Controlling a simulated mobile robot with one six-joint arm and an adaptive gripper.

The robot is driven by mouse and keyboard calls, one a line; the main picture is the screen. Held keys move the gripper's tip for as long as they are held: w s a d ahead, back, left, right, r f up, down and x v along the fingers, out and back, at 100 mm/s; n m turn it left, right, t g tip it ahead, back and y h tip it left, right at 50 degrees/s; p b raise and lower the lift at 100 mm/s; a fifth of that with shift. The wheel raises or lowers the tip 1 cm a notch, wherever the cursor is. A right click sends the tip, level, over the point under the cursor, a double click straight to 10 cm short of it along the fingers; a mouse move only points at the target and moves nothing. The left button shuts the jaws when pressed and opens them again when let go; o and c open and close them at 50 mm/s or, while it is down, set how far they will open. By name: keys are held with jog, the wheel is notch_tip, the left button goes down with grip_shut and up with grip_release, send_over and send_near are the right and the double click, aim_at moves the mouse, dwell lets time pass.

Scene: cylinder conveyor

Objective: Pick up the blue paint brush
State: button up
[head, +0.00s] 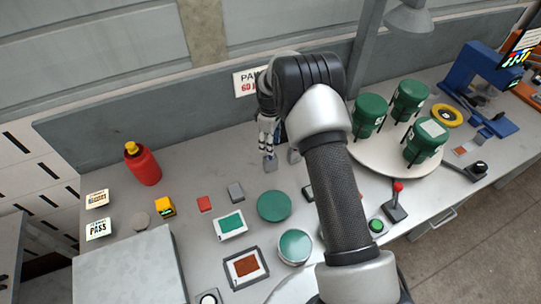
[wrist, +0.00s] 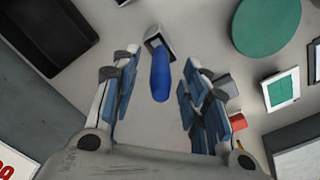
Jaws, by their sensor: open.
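The blue paint brush shows in the wrist view, with its blue handle (wrist: 160,78) pointing toward my gripper's palm and a grey, squarish head at its far end. My gripper (wrist: 160,68) is open, with one finger on each side of the handle in that picture. A gap shows between the handle and both fingers. I cannot tell how far above or below the fingertips the brush is. In the head view my gripper (head: 268,145) points down over the back of the table, and the blue handle is not clearly visible there.
The grey table (head: 205,165) has a back wall close behind my gripper. A green disc (head: 274,206) lies nearer the front. A red bottle (head: 142,165) stands at left. Green canisters (head: 369,112) stand on a round tray (head: 381,158) at right, beyond my arm.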

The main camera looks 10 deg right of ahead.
jog(key=shift+d+f, duration=0.1)
jog(key=shift+f, duration=2.8)
jog(key=shift+c, duration=0.5)
grip_shut()
